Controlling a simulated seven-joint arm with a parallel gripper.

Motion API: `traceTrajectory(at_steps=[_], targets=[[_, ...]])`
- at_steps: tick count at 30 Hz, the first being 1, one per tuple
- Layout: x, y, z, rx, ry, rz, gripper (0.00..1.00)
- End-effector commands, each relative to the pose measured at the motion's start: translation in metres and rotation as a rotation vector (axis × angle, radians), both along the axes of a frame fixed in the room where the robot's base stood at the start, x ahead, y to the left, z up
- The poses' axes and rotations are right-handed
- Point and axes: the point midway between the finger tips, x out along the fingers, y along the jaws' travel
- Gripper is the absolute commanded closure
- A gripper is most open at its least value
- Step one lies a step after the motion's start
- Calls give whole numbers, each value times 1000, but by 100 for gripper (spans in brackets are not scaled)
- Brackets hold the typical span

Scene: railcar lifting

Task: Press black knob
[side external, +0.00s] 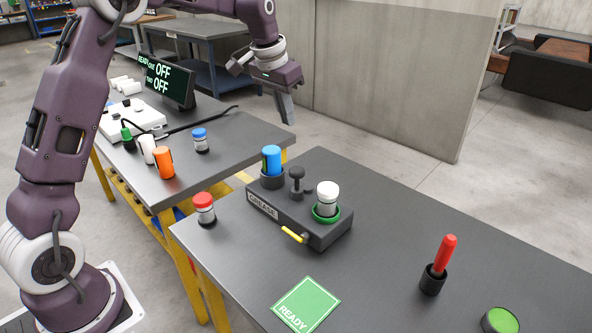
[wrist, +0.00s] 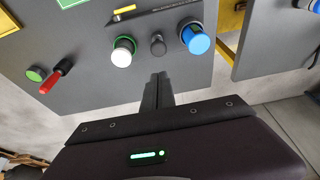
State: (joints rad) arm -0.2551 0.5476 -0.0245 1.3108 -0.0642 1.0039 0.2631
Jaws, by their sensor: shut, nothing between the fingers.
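The black knob (side external: 296,178) stands upright on the dark box labelled GREASE (side external: 322,233), between a blue cylinder (side external: 271,160) in a black holder and a white-capped cylinder (side external: 327,196) in a green ring. In the wrist view the knob (wrist: 158,45) shows between the white-topped piece (wrist: 121,56) and the blue piece (wrist: 197,41). My gripper (side external: 287,121) is shut and empty, pointing down above and behind the box, apart from the knob. In the wrist view its fingertips (wrist: 158,76) sit just below the knob in the picture.
A yellow lever (side external: 293,234) juts from the box's front. A red-capped jar (side external: 205,208), green READY card (side external: 307,305), red stick in a black holder (side external: 432,281) and green button (side external: 500,320) are on the same table. A display (side external: 169,81) reading OFF stands on the left table.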

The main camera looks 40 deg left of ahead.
Motion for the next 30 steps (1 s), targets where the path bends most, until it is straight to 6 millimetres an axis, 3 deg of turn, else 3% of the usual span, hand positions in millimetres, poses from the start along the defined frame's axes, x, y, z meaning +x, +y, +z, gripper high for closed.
traceTrajectory(at_steps=[5,21,30], targets=[[2,0,-10,-1,3,0,100],[28,0,-116,0,4,-1,100],[28,0,-137,0,1,-1,100]])
